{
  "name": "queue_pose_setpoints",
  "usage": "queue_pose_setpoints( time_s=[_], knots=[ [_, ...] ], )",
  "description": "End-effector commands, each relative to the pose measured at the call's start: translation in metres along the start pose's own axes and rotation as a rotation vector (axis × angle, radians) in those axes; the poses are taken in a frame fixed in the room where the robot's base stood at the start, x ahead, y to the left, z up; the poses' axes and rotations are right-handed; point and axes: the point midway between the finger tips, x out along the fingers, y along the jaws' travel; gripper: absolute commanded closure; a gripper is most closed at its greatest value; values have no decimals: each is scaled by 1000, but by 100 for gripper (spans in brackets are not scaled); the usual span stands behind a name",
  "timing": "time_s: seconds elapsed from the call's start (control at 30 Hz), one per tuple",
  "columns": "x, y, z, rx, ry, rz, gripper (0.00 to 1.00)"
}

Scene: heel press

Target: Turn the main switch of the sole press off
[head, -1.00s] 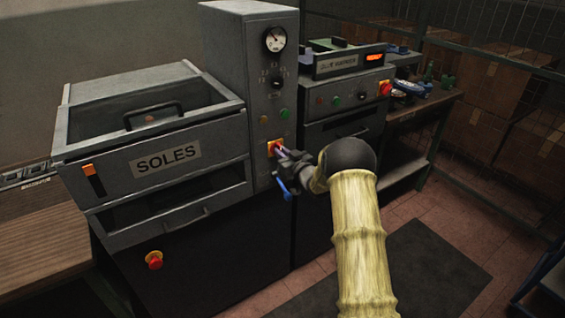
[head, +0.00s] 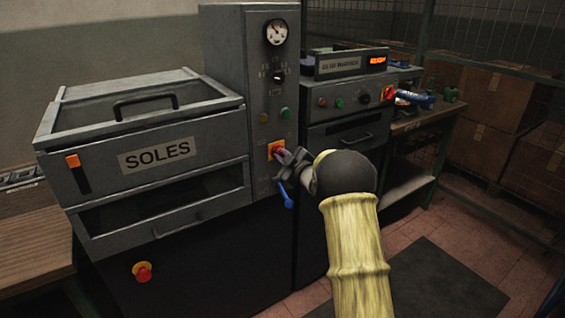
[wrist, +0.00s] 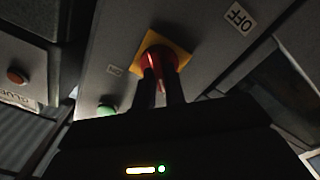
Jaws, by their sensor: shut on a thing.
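The sole press (head: 100,140) carries a "SOLES" label and has a tall grey control column (head: 230,90). Its main switch is a red knob on a yellow-orange plate (head: 272,148) low on the column. In the wrist view the red knob (wrist: 160,58) sits between the fingers of my gripper (wrist: 163,85), which is shut on it. An "OFF" label (wrist: 239,17) shows beside the plate. A second small label (wrist: 115,70) on the other side is too small to read. In the head view my gripper (head: 283,157) partly covers the knob. The knob's exact angle is hard to tell.
A gauge (head: 276,32), a black selector (head: 278,77) and a green button (head: 285,113) sit above the switch. A red emergency button (head: 142,271) is on the press's lower front. The glue machine (head: 345,95) stands right, with its own red switch (head: 388,93).

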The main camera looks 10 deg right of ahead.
Motion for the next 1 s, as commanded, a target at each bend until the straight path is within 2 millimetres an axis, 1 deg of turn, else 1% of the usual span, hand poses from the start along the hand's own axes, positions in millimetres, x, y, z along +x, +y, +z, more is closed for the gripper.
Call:
queue_pose_setpoints(
  time_s=[0.2, 0.53, 0.57, 0.63, 0.67, 1.0],
  knots=[
    [0, -1, 1, -32, -2, -2, 100],
    [0, -1, 1, -34, -2, -3, 100],
    [0, -1, 1, -34, -2, -3, 82],
    [0, -1, 1, -33, -2, -2, 69],
    [0, -1, 1, -33, -2, -2, 66],
    [-2, 0, 0, -32, -1, -1, 66]
  ],
)
